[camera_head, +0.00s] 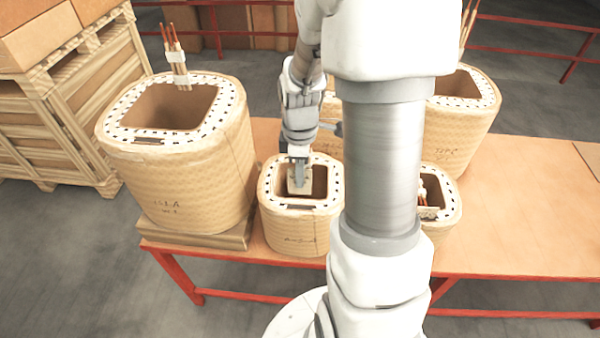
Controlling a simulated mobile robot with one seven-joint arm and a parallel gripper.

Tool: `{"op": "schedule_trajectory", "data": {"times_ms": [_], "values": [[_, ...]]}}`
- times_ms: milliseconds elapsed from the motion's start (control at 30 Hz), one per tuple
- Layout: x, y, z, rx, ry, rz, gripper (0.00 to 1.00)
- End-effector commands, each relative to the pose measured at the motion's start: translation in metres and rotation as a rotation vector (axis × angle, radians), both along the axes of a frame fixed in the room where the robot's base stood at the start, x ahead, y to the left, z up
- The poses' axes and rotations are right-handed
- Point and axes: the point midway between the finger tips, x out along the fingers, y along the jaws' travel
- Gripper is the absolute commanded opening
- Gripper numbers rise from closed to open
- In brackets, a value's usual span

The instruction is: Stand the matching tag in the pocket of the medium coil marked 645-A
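My gripper (299,162) points down over the opening of a coil (296,230) at the front middle of the table. It appears shut on a small beige tag (299,184), held upright, with the coil's dark opening behind it. The coil's front rim has a dark narrow slot (300,207), apart from the tag. The handwriting on this coil is too small to read surely. Whatever is written on the tag cannot be read either.
A larger coil (190,180) with upright copper leads stands at left on a wooden base. A large coil (462,115) stands at back right. A smaller coil (440,232) is partly behind my arm. The orange table (530,225) is clear at right.

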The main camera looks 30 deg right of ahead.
Motion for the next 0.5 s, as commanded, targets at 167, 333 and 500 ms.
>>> {"op": "schedule_trajectory", "data": {"times_ms": [167, 333, 500], "values": [[0.000, 0.000, -0.016, 0.000, 0.000, 0.000, 0.00], [0.000, 0.000, -0.028, 0.000, 0.000, 0.000, 0.00], [0.000, 0.000, -0.040, 0.001, 0.001, 0.000, 0.00]]}}
